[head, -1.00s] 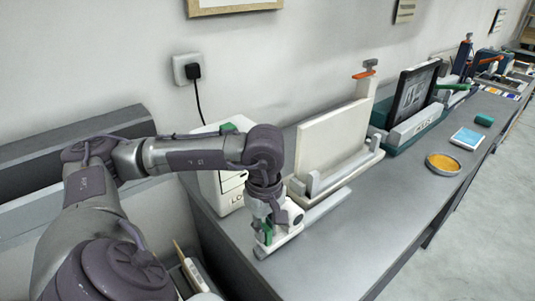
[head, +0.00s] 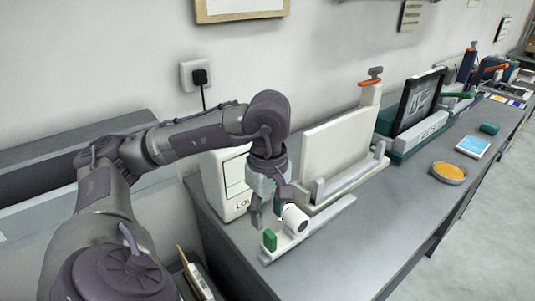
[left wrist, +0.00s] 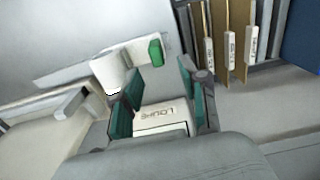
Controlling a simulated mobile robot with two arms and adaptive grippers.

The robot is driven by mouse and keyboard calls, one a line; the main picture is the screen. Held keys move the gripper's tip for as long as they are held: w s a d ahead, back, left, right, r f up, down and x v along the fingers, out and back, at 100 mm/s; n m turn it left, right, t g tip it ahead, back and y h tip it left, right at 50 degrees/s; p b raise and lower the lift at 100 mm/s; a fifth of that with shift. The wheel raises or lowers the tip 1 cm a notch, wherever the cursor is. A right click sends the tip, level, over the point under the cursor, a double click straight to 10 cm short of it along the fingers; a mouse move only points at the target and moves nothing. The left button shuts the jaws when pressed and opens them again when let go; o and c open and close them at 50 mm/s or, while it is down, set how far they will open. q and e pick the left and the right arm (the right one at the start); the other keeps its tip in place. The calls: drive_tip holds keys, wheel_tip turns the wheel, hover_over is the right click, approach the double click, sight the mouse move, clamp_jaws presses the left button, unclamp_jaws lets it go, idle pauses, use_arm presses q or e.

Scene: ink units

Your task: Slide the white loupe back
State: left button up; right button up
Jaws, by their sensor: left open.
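The white loupe (head: 294,218) is a short white cylinder on a flat pale rail (head: 325,221) at the near end of the bench. A green block (head: 269,240) stands at the rail's near left end, beside the loupe. In the left wrist view the loupe (left wrist: 109,73) and green block (left wrist: 155,53) lie beyond the fingertips. My left gripper (head: 265,205) is open and empty, just left of the loupe and above the bench. In the left wrist view its two green-padded fingers (left wrist: 157,95) are spread. My right gripper is not in view.
A white box lettered LOUPE (head: 226,180) stands at the bench's left end, also in the left wrist view (left wrist: 162,117). A white upright panel unit (head: 338,142) stands behind the rail. A yellow dish (head: 448,172) sits further right. The bench front is clear.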

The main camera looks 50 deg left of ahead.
use_arm(q)
drive_tip(key=shift+r, duration=2.3)
